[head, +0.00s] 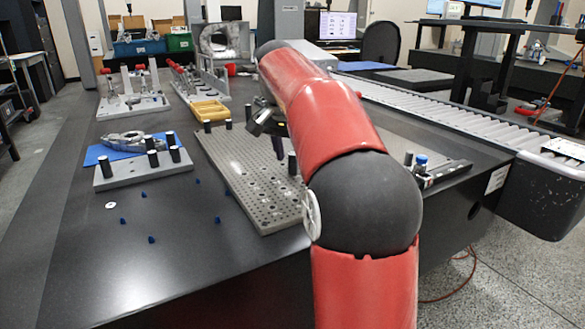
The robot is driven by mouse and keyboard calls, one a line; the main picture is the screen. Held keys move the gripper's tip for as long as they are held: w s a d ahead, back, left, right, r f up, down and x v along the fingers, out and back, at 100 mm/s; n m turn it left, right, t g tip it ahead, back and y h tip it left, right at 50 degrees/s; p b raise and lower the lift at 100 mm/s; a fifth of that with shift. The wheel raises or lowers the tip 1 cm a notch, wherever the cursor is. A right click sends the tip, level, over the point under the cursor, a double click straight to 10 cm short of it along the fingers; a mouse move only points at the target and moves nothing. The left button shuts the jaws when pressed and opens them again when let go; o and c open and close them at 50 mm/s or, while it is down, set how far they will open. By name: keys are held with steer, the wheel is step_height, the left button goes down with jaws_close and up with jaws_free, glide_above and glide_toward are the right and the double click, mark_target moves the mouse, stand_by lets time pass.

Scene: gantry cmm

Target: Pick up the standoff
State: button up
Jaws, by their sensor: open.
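Several black cylindrical posts that look like standoffs are in view; I cannot tell which one the task means. One black post (292,163) stands on the large perforated grey plate (235,185), close to my gripper. More stand along the plate's far edge, such as a black post (228,124), and on the small grey plate (145,174) at left, such as a black post (107,166). My gripper (272,142) is open above the large plate, left of the near post. My red arm hides part of the gripper and the plate's right side.
A yellow tray (210,110) lies behind the large plate. Fixtures (130,100) stand at back left. Small blue cones (151,240) and a white disc (111,205) lie on the dark table. A roller conveyor (450,110) runs along the right. The table's front left is mostly clear.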

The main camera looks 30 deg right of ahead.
steer(key=shift+x, duration=1.2)
jaws_close()
steer(key=shift+r, duration=0.1)
